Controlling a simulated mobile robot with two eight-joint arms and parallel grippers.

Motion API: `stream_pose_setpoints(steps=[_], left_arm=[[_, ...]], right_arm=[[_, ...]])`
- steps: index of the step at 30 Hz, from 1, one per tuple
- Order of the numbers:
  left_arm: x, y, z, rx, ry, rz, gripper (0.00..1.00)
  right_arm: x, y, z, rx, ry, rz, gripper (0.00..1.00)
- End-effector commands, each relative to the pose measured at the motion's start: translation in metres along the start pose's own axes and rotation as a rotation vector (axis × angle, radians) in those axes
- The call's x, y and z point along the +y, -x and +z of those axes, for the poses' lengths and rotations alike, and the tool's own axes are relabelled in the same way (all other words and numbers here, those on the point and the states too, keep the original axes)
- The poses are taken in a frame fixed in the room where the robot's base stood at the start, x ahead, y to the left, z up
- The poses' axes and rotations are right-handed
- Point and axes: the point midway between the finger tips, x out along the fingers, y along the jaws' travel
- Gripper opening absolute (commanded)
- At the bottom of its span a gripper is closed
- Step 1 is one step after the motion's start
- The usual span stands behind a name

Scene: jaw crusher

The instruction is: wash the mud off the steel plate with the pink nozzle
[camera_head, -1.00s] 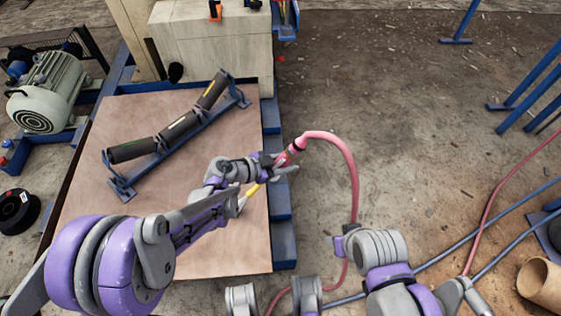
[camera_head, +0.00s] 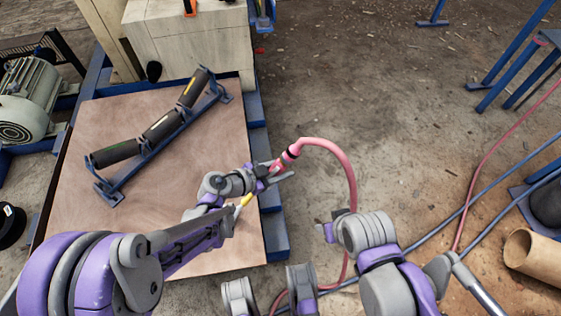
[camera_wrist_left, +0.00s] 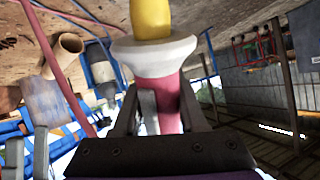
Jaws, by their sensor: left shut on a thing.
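My left gripper (camera_head: 275,172) is shut on the pink nozzle (camera_head: 287,158), above the right edge of the brown board. The nozzle's yellow tip (camera_head: 246,199) points down and left, towards the board. In the left wrist view the pink body (camera_wrist_left: 160,92) sits between the fingers, with a white collar and a yellow tip (camera_wrist_left: 152,18) beyond them. A pink hose (camera_head: 350,178) arches from the nozzle to the right and down.
A roller frame (camera_head: 160,133) with black rollers lies on the brown board (camera_head: 90,222). A motor (camera_head: 28,100) stands at the left and a pale block (camera_head: 190,45) behind. Blue and red hoses cross the floor at right, near a brown tube (camera_head: 535,255). Open floor lies right of the board.

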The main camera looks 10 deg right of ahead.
Motion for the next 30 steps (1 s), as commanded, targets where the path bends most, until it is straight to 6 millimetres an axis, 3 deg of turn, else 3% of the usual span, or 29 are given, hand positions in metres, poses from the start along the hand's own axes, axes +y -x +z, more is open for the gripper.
stream_pose_setpoints(steps=[20,30], left_arm=[[0.044,0.018,0.000,0.000,0.001,0.000,0.00],[0.034,0.038,0.013,-0.001,0.001,-0.002,0.00]], right_arm=[[0.000,0.002,-0.001,0.000,0.000,0.000,0.55],[0.000,-0.001,0.000,0.000,0.000,0.000,0.55]])
